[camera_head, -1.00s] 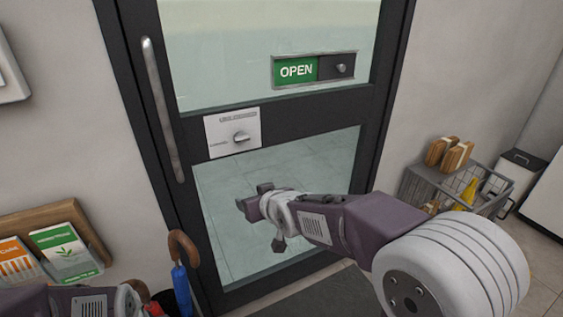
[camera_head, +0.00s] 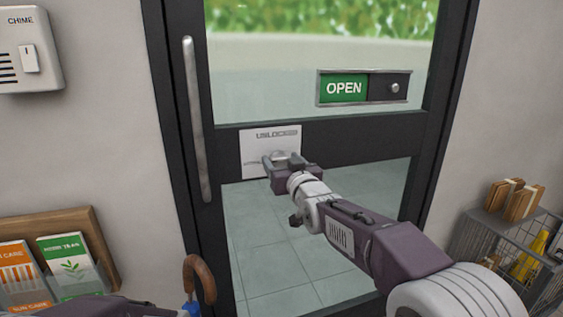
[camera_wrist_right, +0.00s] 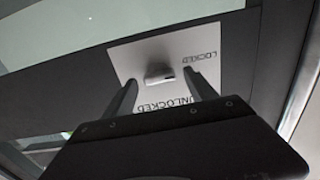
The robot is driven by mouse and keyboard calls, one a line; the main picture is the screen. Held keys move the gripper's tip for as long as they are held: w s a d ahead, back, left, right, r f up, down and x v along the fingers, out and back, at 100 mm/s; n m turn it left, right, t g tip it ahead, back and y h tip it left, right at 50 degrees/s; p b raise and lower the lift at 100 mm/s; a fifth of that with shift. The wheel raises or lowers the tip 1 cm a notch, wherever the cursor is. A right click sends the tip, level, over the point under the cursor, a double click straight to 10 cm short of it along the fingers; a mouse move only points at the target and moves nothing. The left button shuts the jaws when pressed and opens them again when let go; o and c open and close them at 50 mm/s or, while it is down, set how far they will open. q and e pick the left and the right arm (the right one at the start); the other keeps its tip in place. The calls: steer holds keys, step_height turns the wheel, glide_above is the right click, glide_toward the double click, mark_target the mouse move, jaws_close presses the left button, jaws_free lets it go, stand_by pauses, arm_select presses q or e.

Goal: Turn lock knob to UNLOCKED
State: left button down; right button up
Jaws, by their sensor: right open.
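The lock plate (camera_head: 256,146) is a white square on the dark door frame, with "UNLOCKED" readable along its top in the head view. The metal lock knob (camera_head: 280,155) is partly hidden behind my right gripper (camera_head: 283,164). In the right wrist view the knob (camera_wrist_right: 158,73) lies ahead of and between the two open fingers of the right gripper (camera_wrist_right: 160,90); no grip on it shows. There the plate reads "LOCKED" and "UNLOCKED" upside down. Part of my left arm shows at the lower left of the head view; its gripper's fingers are not visible.
The glass door has a vertical metal handle (camera_head: 197,120) on its left and an OPEN sign (camera_head: 344,88) above the lock. A chime box (camera_head: 28,50) and a brochure rack (camera_head: 92,235) are on the left wall. A wire basket (camera_head: 515,250) stands at right.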

steer(key=shift+w+a, duration=0.1)
steer(key=shift+w, duration=0.3)
steer(key=c, duration=1.4)
